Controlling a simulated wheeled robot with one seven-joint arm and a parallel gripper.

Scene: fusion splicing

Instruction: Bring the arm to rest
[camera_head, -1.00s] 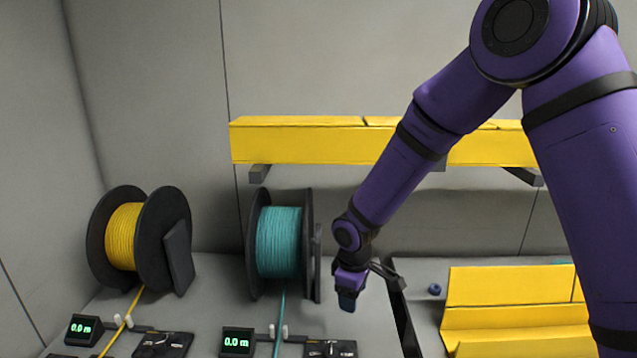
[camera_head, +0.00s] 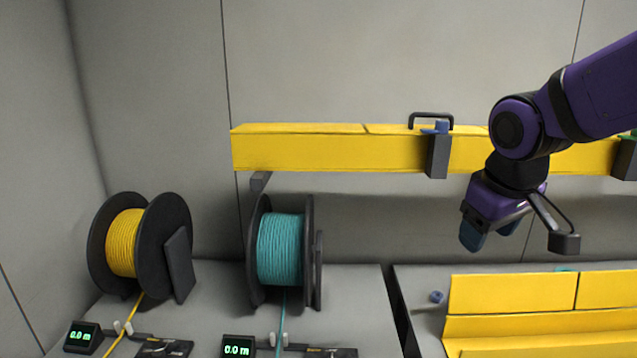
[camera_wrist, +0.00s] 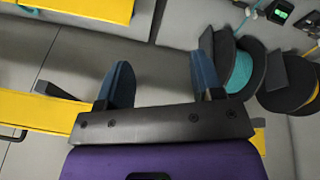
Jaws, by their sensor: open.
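My gripper (camera_head: 489,238) hangs at the end of my purple arm at the right of the head view, in the air in front of the wall and above the yellow trough. Its blue fingers point down. In the wrist view my gripper (camera_wrist: 163,85) shows both blue fingers well apart, with nothing between them. Nothing is held.
A yellow beam (camera_head: 300,149) with a dark clamp (camera_head: 438,155) runs along the wall behind. A yellow spool (camera_head: 124,243) and a teal spool (camera_head: 281,250) stand at the left. A yellow trough (camera_head: 510,292) lies at the lower right, beside a small blue piece (camera_head: 436,297).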

